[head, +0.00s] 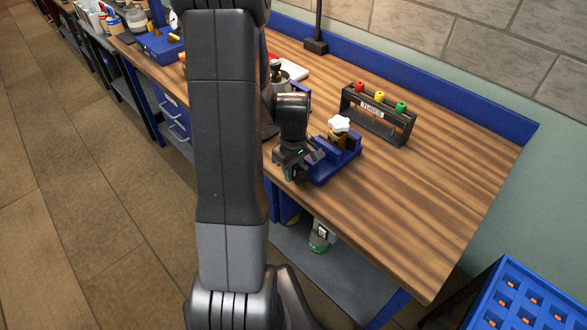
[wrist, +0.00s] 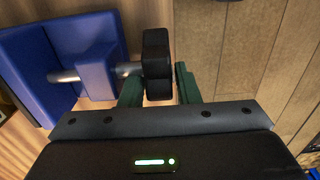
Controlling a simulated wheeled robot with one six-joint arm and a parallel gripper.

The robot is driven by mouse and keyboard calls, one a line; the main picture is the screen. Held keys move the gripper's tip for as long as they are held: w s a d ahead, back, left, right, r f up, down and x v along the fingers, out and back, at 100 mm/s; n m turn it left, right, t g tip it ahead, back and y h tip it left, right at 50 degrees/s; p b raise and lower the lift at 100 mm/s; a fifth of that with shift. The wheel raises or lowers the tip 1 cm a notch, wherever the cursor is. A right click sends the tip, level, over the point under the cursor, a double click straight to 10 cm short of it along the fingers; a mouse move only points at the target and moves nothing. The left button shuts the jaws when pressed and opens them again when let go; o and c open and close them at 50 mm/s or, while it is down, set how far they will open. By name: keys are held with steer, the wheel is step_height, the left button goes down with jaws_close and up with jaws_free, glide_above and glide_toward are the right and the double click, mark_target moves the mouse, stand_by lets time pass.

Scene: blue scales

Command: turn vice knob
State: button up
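The blue vice (head: 338,167) sits at the near edge of the wooden workbench, with a white star-shaped piece on top. In the wrist view, its blue jaws (wrist: 95,68) and metal screw rod (wrist: 64,76) are at the left. The black vice knob (wrist: 156,60) is at the rod's right end. My gripper (head: 292,174) is at the vice's near end. In the wrist view, the green fingers of my gripper (wrist: 160,88) stand apart on either side of the knob. A thin gap shows between knob and right finger; contact at the left finger is unclear.
A black rack (head: 378,117) with red, yellow and green tops stands behind the vice. The bench top (head: 445,180) is clear to the right. A blue crate (head: 530,300) is at the lower right. My arm hides part of the bench's left side.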

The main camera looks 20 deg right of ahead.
jaws_close()
steer(key=shift+f, duration=0.1)
steer(key=shift+t+b, duration=0.3)
steer(key=shift+b, duration=0.3)
steer(key=t+y+b, duration=0.1)
steer(key=b, duration=0.3)
steer(key=shift+d+f+t, duration=0.1)
steer(key=shift+d+t, duration=0.05)
steer(key=shift+t, duration=0.25)
steer(key=t+y+b, duration=0.1)
steer(key=t+b, duration=0.2)
steer(key=b, duration=0.6)
steer(key=shift+s, duration=0.2)
steer(key=t+b, duration=0.1)
steer(key=b, duration=0.3)
steer(key=t+y+b, duration=0.1)
steer(key=b, duration=0.2)
steer(key=shift+s+d+r+t+b, duration=0.1)
steer(key=shift+s+r+t+b, duration=0.1)
steer(key=shift+t+b, duration=0.2)
steer(key=t+b, duration=0.1)
steer(key=b, duration=0.2)
steer(key=shift+r+y, duration=0.2)
steer(key=shift+y, duration=0.2)
steer(key=shift+r+t+b, duration=0.2)
steer(key=shift+t+b, duration=0.1)
steer(key=shift+b, duration=0.3)
